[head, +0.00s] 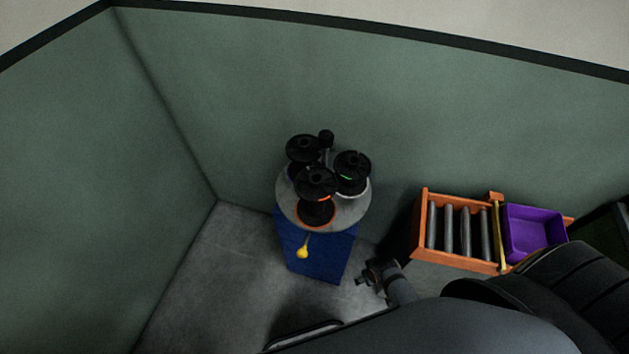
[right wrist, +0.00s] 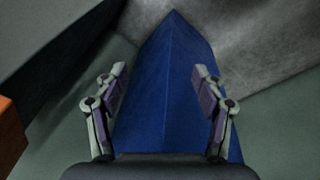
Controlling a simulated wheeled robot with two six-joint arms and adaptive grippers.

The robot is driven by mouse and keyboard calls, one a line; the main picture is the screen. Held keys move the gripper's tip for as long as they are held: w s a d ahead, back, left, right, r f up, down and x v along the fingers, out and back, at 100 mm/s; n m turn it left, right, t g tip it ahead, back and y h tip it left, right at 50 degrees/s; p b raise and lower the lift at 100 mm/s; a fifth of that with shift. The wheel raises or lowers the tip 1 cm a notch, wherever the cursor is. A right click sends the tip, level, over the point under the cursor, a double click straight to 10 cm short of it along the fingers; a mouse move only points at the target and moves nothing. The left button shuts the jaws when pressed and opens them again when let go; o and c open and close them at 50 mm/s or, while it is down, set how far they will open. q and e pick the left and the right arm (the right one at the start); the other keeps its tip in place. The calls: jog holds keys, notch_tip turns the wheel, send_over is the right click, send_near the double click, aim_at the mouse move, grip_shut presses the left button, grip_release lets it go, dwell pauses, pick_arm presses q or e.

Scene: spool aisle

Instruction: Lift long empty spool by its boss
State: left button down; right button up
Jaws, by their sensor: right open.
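Several black spools stand upright, close together, on a round grey tabletop (head: 345,219). The front spool (head: 316,180) shows orange, the right spool (head: 352,163) shows green, and the back-left spool (head: 302,147) shows a little purple. A small black knob (head: 326,136) rises behind them. I cannot tell which is the long empty spool. My right gripper (head: 366,275) is low, right of the blue stand, apart from the spools. In the right wrist view my right gripper (right wrist: 161,85) is open and empty, with the blue stand (right wrist: 167,70) beyond its fingers. My left gripper is out of view.
The stand's blue base (head: 318,255) carries a yellow ball-shaped piece (head: 302,252) at its front. An orange rack (head: 418,232) with grey rollers and a purple bin (head: 533,232) are on the right. Green walls close in behind and left; the floor (head: 215,270) left of the stand is clear.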

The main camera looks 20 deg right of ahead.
jog(key=w+a+r+p, duration=0.1)
jog(key=w+r+p, duration=0.3)
jog(key=r, duration=1.2)
notch_tip(320, 180, up, 26)
jog(key=n+g+y+p, duration=0.2)
jog(key=n+p, duration=0.4)
jog(key=n, duration=0.7)
send_over(317, 175)
jog(key=s+d, duration=0.1)
jog(key=s, duration=0.1)
jog(key=f, duration=0.1)
jog(key=f+p, duration=0.1)
jog(key=f, duration=0.3)
jog(key=shift+w+a, duration=0.1)
jog(key=shift+a, duration=0.15)
jog(key=f, duration=0.1)
jog(key=f+p, duration=0.1)
jog(key=f, duration=0.1)
jog(key=a+f+p, duration=0.1)
jog(key=shift+w+f, duration=0.3)
jog(key=shift+f, duration=0.3)
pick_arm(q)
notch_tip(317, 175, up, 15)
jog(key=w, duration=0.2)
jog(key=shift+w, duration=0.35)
pick_arm(e)
grip_shut()
